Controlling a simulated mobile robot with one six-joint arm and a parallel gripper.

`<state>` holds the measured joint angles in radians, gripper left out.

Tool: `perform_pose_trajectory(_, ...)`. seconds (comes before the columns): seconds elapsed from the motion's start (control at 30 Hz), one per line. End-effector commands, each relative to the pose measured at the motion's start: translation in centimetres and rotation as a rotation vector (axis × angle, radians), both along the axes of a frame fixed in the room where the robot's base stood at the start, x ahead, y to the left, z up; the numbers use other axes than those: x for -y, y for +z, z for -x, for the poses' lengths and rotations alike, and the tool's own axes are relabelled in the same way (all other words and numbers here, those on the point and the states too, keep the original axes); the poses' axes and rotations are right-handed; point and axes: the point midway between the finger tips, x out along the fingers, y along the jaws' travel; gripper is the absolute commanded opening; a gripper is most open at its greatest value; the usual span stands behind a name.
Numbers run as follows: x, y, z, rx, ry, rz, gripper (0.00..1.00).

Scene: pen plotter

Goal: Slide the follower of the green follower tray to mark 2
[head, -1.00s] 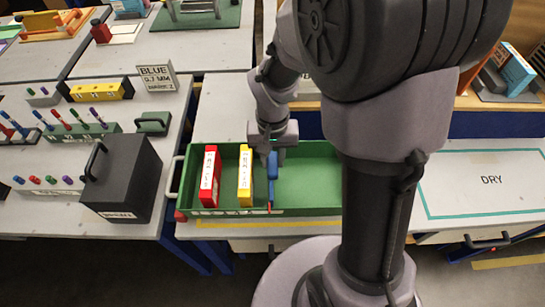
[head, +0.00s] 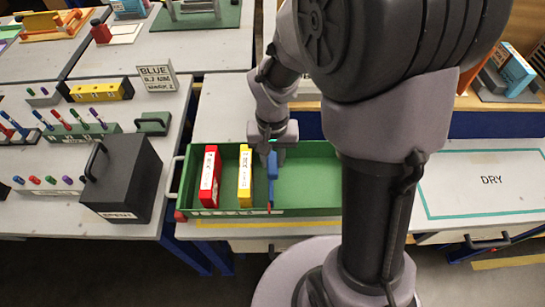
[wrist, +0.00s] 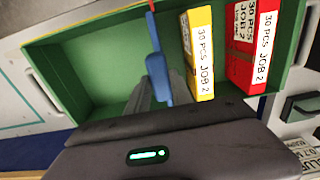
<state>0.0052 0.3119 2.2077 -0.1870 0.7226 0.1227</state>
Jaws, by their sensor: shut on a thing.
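The green follower tray (head: 310,185) stands on the grey table in the head view. Its blue follower (head: 272,182) is upright across the tray, just right of the yellow box (head: 245,176), with a narrow gap between them. A red tip shows at its front end, near the pale label strip on the front wall (head: 235,212); the marks there are too small to read. My gripper (head: 273,153) is shut on the follower's top. In the wrist view the fingers (wrist: 157,88) sit either side of the blue follower (wrist: 153,40).
A red box (head: 210,175) stands left of the yellow one in the tray. The tray is empty to the right of the follower, partly hidden behind my arm. A black box (head: 122,180) stands on the left table. A "DRY" area (head: 490,180) lies right.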

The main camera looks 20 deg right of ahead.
Motion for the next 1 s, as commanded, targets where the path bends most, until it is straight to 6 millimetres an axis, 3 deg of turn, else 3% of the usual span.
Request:
perform_pose_trajectory(0.53,-0.5,0.0,-0.2,0.001,0.001,0.000,0.00)
perform_pose_trajectory(0.67,-3.1,0.1,-1.2,0.002,0.006,0.000,0.00)
perform_pose_trajectory(1.0,-12.1,0.1,-4.1,0.003,0.004,-0.001,0.00)
